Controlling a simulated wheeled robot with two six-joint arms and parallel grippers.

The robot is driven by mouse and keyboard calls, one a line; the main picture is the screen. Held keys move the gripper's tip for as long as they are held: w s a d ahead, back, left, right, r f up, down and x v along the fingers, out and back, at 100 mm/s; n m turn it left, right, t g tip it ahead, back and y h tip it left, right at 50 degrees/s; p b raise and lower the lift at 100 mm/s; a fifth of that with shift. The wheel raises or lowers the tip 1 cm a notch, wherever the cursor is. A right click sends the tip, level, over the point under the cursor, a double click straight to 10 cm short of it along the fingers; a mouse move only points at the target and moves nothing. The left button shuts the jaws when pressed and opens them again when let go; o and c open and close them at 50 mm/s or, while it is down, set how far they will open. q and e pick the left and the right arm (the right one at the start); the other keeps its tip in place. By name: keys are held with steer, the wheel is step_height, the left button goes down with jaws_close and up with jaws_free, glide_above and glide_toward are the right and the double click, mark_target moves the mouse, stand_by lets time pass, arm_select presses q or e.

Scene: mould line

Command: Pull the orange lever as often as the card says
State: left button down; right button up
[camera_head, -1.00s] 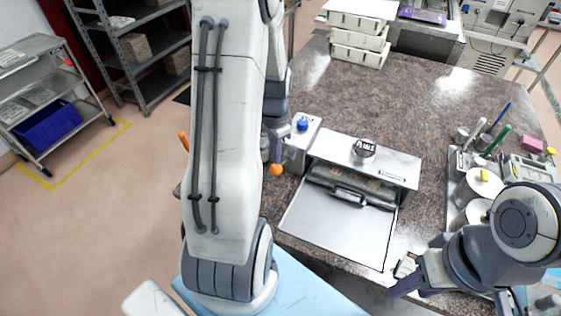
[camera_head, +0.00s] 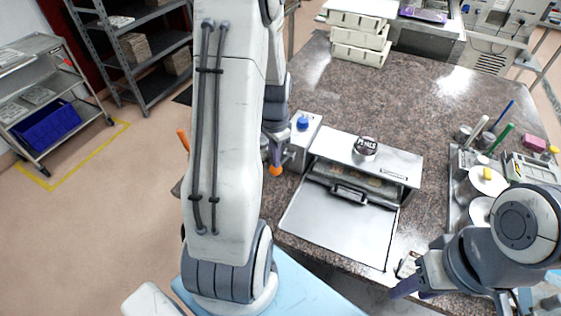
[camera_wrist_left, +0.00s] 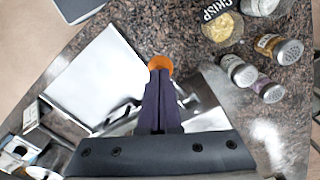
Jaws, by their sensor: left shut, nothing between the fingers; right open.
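The orange lever's round knob (camera_head: 276,170) shows just right of my left arm, beside the grey box with a blue button. It also shows in the left wrist view (camera_wrist_left: 160,63), at the tips of my left gripper (camera_wrist_left: 160,76). The left gripper's dark fingers are shut with nothing between them. Whether they touch the knob I cannot tell. In the head view my arm partly hides this gripper and the lever's shaft. My right gripper (camera_head: 405,285) is open at the lower right.
A flat metal plate (camera_head: 335,228) lies in front of the machine. Cups and a scale (camera_head: 530,168) stand on the right, white trays (camera_head: 358,45) at the back. Shakers (camera_wrist_left: 240,70) show in the wrist view. The worktop's middle is clear.

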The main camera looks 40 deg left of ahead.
mark_target(276, 173)
arm_select(q)
steer(key=shift+s+f+b, duration=0.15)
steer(key=shift+f+b, duration=1.2)
steer(key=shift+f, duration=0.8)
steer(key=shift+w+f+b, duration=0.2)
steer(key=shift+f+b, duration=0.8)
steer(key=shift+f, duration=0.3)
steer(key=shift+r, duration=0.15)
step_height(276, 173, up, 13)
steer(key=p, duration=1.1)
steer(key=shift+p, duration=0.35)
steer(key=shift+d, duration=0.1)
